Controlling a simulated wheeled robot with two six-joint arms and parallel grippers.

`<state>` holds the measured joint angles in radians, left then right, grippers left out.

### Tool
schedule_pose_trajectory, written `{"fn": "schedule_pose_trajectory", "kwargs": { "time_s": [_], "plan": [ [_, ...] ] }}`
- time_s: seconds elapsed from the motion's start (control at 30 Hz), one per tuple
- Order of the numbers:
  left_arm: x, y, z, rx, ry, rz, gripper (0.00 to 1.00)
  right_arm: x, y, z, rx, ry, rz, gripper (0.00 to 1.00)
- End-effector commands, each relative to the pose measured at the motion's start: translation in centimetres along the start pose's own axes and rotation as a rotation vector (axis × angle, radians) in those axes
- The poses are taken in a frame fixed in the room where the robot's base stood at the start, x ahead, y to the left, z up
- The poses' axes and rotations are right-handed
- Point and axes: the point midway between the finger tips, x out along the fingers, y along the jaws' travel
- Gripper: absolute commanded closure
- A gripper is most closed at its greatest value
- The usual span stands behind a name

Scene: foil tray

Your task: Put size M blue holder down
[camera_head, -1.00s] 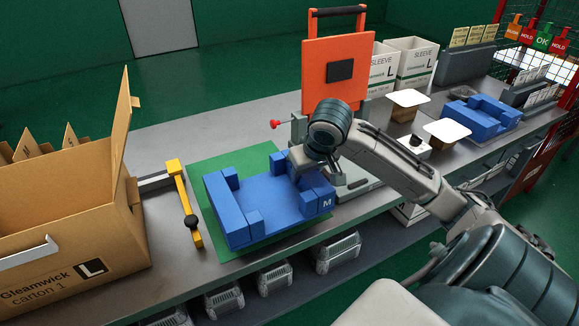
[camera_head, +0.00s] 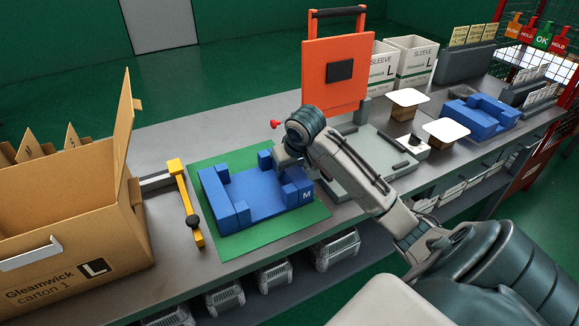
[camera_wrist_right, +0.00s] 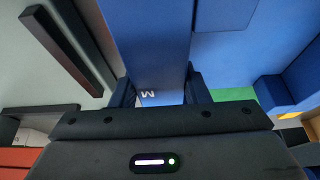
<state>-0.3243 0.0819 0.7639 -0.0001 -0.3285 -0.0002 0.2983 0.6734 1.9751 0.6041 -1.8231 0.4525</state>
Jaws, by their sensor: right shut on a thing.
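The size M blue holder (camera_head: 254,194) is a blue tray-like block with raised corner pieces and a white M on its right end. It sits over the green mat (camera_head: 318,212); I cannot tell whether it rests on the mat. My right gripper (camera_head: 290,168) is shut on the holder's right end. In the right wrist view the holder's blue wall (camera_wrist_right: 150,45) with the M stands between the two dark fingers (camera_wrist_right: 158,90). My left gripper is in neither view.
A carton (camera_head: 65,215) stands left, beside a yellow bar (camera_head: 184,203). An orange panel (camera_head: 320,85) stands behind a grey fixture (camera_head: 372,160) to the right. Another blue holder (camera_head: 480,112) and white-topped blocks (camera_head: 446,129) lie farther right.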

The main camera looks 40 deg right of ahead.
Motion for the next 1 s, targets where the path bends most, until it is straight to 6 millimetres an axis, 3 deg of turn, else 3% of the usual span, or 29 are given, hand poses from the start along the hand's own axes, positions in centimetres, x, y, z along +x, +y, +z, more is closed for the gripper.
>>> {"fn": "schedule_pose_trajectory", "kwargs": {
  "time_s": [0.27, 0.3, 0.4, 0.77, 1.0],
  "plan": [
    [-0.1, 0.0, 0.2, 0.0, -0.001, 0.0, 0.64, 0.0, 0.0, 0.0, 0.0, 0.003, -0.001, 0.98],
    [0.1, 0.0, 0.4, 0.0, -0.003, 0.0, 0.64, 0.1, 0.0, 0.0, 0.0, 0.002, 0.0, 0.53],
    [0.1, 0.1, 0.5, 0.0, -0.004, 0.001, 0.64, 0.1, 0.0, 0.0, 0.0, 0.002, 0.0, 0.37],
    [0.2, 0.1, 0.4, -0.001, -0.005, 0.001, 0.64, -0.1, 0.0, -0.1, 0.0, 0.002, 0.0, 0.37],
    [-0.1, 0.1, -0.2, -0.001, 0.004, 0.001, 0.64, -4.6, 0.1, -0.2, -0.002, 0.006, 0.002, 0.37]
  ]
}}
